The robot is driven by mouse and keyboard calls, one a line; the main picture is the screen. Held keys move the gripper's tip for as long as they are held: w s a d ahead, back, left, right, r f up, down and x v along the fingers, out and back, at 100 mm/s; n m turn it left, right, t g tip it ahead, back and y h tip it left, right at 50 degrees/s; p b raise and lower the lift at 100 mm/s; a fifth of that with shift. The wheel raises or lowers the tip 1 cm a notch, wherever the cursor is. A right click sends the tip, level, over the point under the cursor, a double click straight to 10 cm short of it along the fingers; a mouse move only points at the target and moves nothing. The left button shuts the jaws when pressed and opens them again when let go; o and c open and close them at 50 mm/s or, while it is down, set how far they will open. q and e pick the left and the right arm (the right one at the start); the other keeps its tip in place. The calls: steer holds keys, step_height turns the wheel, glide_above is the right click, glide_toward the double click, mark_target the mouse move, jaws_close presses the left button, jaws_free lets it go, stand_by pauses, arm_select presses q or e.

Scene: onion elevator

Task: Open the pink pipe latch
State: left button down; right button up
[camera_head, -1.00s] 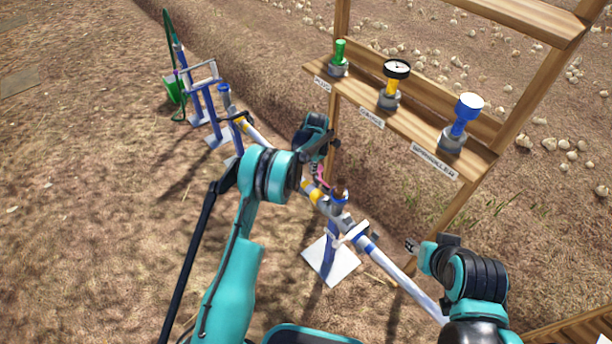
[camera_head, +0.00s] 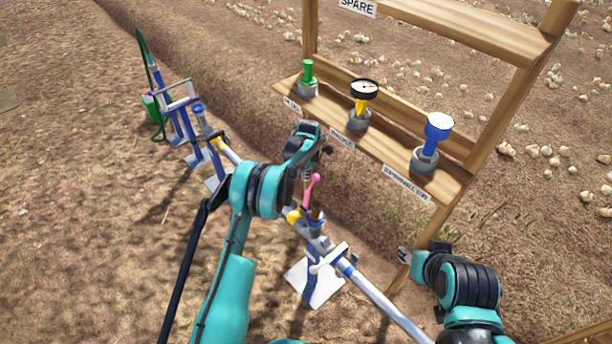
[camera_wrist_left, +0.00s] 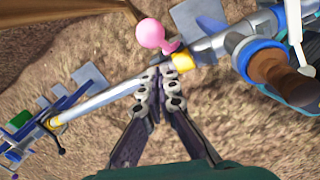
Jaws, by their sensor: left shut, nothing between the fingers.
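The pink latch (camera_head: 313,188) stands up from the pipe beside my left gripper in the head view. Its round pink knob (camera_wrist_left: 150,33) is above the fingertips in the left wrist view, and its stem runs down to the pipe near a yellow band (camera_wrist_left: 182,62). My left gripper (camera_wrist_left: 160,78) is shut and empty, its fingertips just below the knob and close to the pipe, apart from the knob in the picture. In the head view its fingers are partly hidden by the arm. My right gripper (camera_head: 404,255) is at lower right, away from the latch; its fingers are too small to judge.
The white-and-blue pipe (camera_head: 372,292) runs diagonally on stands with white foot plates (camera_head: 314,284). A wooden rack (camera_head: 400,150) behind it holds a green plug (camera_head: 307,75), a gauge (camera_head: 362,95) and a blue sprinkler (camera_head: 432,140). Open soil lies to the left.

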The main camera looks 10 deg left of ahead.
stand_by(0.3)
arm_select(q)
step_height(320, 180, up, 7)
steer(key=shift+s+d+r, duration=0.15)
steer(key=shift+s+r, duration=0.05)
steer(key=shift+s, duration=0.15)
stand_by(0.6)
